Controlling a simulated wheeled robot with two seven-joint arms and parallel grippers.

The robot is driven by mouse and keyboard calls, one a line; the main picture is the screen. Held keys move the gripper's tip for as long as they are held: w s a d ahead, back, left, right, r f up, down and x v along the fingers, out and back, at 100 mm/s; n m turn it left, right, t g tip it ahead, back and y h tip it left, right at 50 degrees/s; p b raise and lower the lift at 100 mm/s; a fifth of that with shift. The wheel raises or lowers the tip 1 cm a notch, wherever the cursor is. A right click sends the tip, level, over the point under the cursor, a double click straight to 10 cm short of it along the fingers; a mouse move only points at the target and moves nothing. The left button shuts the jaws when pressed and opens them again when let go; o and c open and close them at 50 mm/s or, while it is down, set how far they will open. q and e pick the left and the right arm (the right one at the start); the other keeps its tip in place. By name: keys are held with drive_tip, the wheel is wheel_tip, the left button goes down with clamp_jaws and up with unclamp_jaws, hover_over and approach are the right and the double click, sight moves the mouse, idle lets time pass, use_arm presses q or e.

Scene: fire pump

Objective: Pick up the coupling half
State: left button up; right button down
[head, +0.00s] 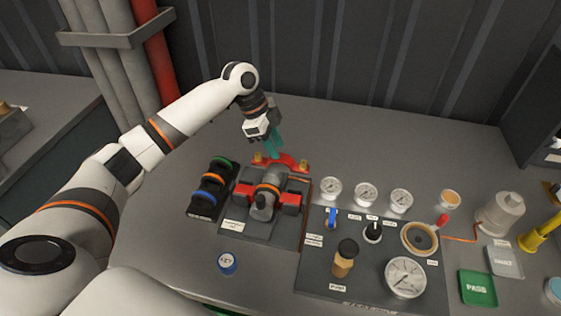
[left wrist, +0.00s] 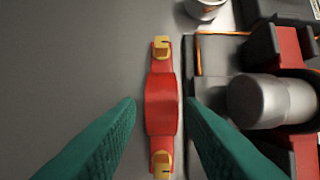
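The coupling half appears to be the red curved piece (head: 288,161) with a yellow bolt at each end, lying on the grey bench just behind the pump fixture. In the left wrist view the red piece (left wrist: 162,105) runs up and down the middle. My left gripper (head: 272,153) points down over it with teal fingers. In the left wrist view the left gripper (left wrist: 161,112) is open, one finger on each side of the red piece, with gaps between. Whether the fingertips reach down to bench level I cannot tell. My right gripper is not in view.
The pump fixture (head: 250,226) with red blocks and a grey cylinder (head: 263,204) stands close in front of the red piece. A black rack (head: 203,211) holds coloured rings to the left. A gauge panel (head: 325,270) lies to the right. Bench behind is clear.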

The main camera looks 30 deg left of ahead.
sight(282, 156)
use_arm(q)
drive_tip(key=p+x, duration=0.1)
drive_tip(key=x, duration=0.3)
drive_tip(key=shift+d+f, duration=0.2)
drive_tip(key=shift+f, duration=0.05)
